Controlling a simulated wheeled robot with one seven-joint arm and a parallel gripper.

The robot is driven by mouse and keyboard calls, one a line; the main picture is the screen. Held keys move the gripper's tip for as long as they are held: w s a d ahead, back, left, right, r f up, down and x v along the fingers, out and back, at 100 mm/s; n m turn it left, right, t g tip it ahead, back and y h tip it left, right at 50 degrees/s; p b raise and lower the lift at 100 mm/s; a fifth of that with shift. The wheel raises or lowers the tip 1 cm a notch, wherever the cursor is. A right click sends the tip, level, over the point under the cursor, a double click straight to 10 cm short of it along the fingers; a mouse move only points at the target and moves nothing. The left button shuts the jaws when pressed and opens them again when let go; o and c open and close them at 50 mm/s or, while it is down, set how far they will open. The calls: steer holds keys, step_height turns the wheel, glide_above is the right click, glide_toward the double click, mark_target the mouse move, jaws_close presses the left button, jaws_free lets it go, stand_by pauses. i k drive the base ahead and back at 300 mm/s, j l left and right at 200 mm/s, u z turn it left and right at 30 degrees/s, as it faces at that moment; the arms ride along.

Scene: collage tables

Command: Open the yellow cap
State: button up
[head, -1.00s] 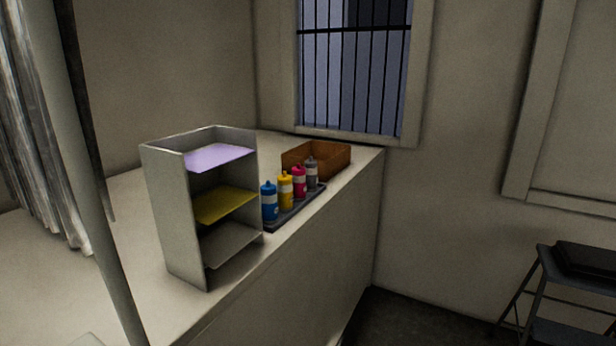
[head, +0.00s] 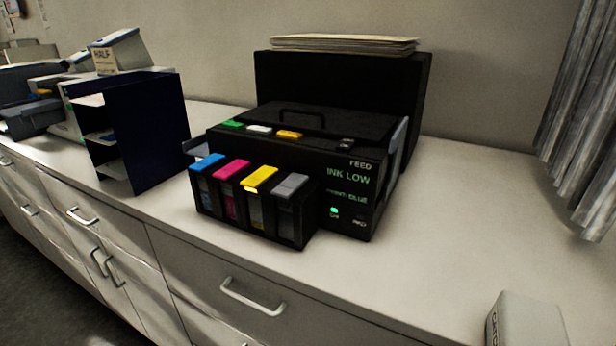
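The yellow cap (head: 260,178) sits on the third of the ink tanks, counted from the left, at the front of a black printer (head: 372,165). It looks shut, level with its neighbours, with a bright yellow spot on its front edge. A blue cap (head: 206,162) and a magenta cap (head: 233,169) are to its left, and a grey cap (head: 290,186) is to its right. The printer's front panel reads "INK LOW" with "BLUE" below, and a green light shows. My gripper is not in view.
The printer stands on a white counter (head: 440,250) with drawers below. A dark blue shelf rack (head: 150,125) stands to the left, with office machines beyond it. A light grey box (head: 525,322) is at the front right. The counter right of the printer is mostly clear.

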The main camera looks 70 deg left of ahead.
mark_target(262, 175)
steer(key=u, duration=1.9)
